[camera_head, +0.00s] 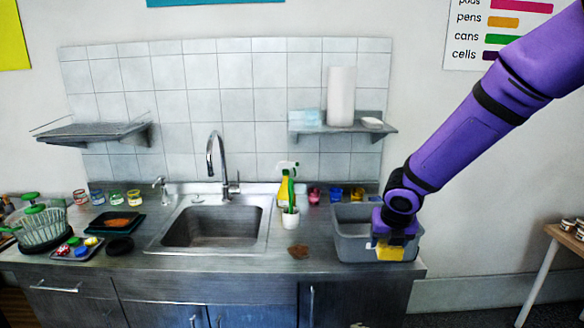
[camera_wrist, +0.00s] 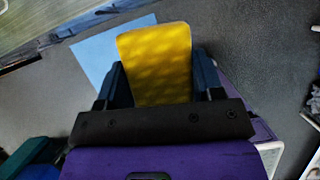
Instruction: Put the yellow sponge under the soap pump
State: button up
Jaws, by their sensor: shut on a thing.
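The yellow sponge (camera_head: 390,253) is held in my gripper (camera_head: 388,242), at the front right of the grey tub on the counter's right end. In the wrist view the sponge (camera_wrist: 155,55) is clamped between the two dark fingers of my gripper (camera_wrist: 155,82) and sticks out past them. A small metal soap pump (camera_head: 161,184) stands at the sink's back left corner, far to the left of my gripper. The counter by its base looks bare. The soap pump does not show clearly in the wrist view.
The grey tub (camera_head: 352,246) is partly hidden by my arm. The sink (camera_head: 207,228) with a tall faucet (camera_head: 214,150) lies between tub and pump. A brown stain (camera_head: 298,251) marks the counter.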

jog(key=shift+w+f+m, duration=0.35)
jog(key=shift+w+m, duration=0.1)
jog(key=shift+m, duration=0.15)
jog(key=shift+w+d+f+m+h, duration=0.1)
jog(key=shift+d+f+m+h, duration=0.15)
jog(key=shift+m, duration=0.2)
jog(key=shift+w+d+f+m+h, duration=0.1)
jog(key=shift+f+m+h, duration=0.1)
jog(key=shift+m+h, duration=0.2)
jog(key=d+f+m+g+y, duration=0.1)
jog(key=d+f+m+g, duration=0.2)
jog(key=f+m, duration=0.5)
jog(key=d+f+m+g+y, duration=0.1)
jog(key=d+f+m+g, duration=0.2)
jog(key=f+m, duration=0.6)
jog(key=shift+w+m+g, duration=0.35)
jog(key=shift+m+g, duration=1.05)
jog(key=shift+m, duration=5.85)
jog(key=shift+a+r, duration=0.1)
